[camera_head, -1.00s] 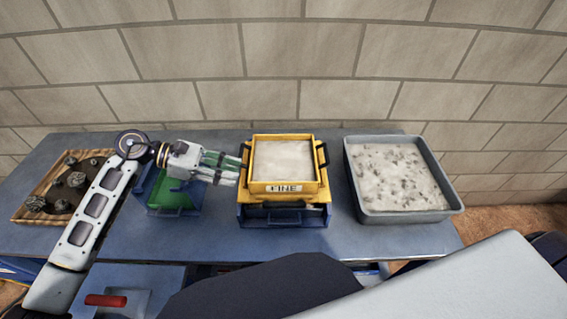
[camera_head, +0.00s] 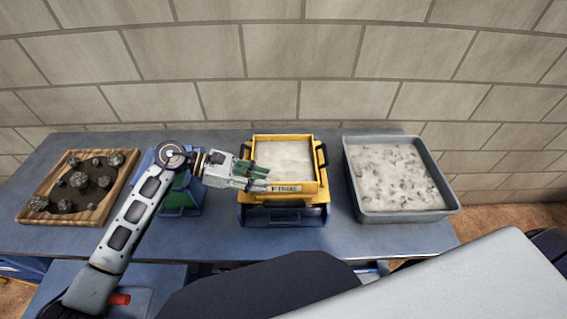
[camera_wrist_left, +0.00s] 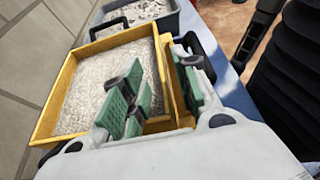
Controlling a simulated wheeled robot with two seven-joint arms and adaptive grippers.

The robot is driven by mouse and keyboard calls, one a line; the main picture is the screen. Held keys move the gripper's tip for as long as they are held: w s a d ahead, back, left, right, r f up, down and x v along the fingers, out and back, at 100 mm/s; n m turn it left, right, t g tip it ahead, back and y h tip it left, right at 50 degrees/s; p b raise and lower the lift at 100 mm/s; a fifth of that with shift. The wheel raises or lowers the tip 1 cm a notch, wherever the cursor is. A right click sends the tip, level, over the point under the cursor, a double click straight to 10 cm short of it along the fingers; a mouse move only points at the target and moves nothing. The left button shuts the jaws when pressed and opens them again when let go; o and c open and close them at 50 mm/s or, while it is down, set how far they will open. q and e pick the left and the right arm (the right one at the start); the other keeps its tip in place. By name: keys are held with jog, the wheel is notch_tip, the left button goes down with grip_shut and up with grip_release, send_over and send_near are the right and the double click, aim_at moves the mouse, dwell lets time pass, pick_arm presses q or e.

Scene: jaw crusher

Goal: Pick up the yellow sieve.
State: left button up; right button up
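The yellow sieve (camera_head: 310,194) holds pale grit and sits on a blue box (camera_head: 305,217) on the table. Its front label is partly hidden by my fingers. It also shows in the left wrist view (camera_wrist_left: 160,70), with grit filling its inside. My left gripper (camera_head: 260,178) is at the sieve's front left corner. In the left wrist view its green-padded fingers (camera_wrist_left: 158,68) are spread apart, with the sieve's front wall in the gap between them. I cannot tell whether any pad touches the wall. My right gripper is not in view.
A grey tray of grit (camera_head: 408,216) stands right of the sieve. A green and blue box (camera_head: 185,200) is left of it, partly behind my arm. A wooden tray of rocks (camera_head: 60,219) lies at the far left. A brick wall (camera_head: 280,60) stands behind the table (camera_head: 225,238).

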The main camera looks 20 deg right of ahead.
aim_at(276, 183)
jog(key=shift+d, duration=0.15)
pick_arm(q)
jog(key=shift+s+d+f, duration=0.15)
jog(key=shift+d+f, duration=0.05)
jog(key=shift+d, duration=0.35)
jog(key=x, duration=0.2)
jog(key=shift+s+d+f+p, duration=0.1)
jog(key=shift+d+p, duration=0.25)
jog(key=shift+p, duration=0.05)
jog(key=shift+s+d+f, duration=0.1)
jog(key=shift+d+f, duration=0.05)
jog(key=shift+d, duration=0.2)
jog(key=shift+d+f, duration=0.15)
jog(key=shift+d, duration=0.05)
jog(key=shift+s, duration=0.1)
jog(key=shift+d, duration=0.1)
jog(key=shift+c, duration=0.7)
grip_shut()
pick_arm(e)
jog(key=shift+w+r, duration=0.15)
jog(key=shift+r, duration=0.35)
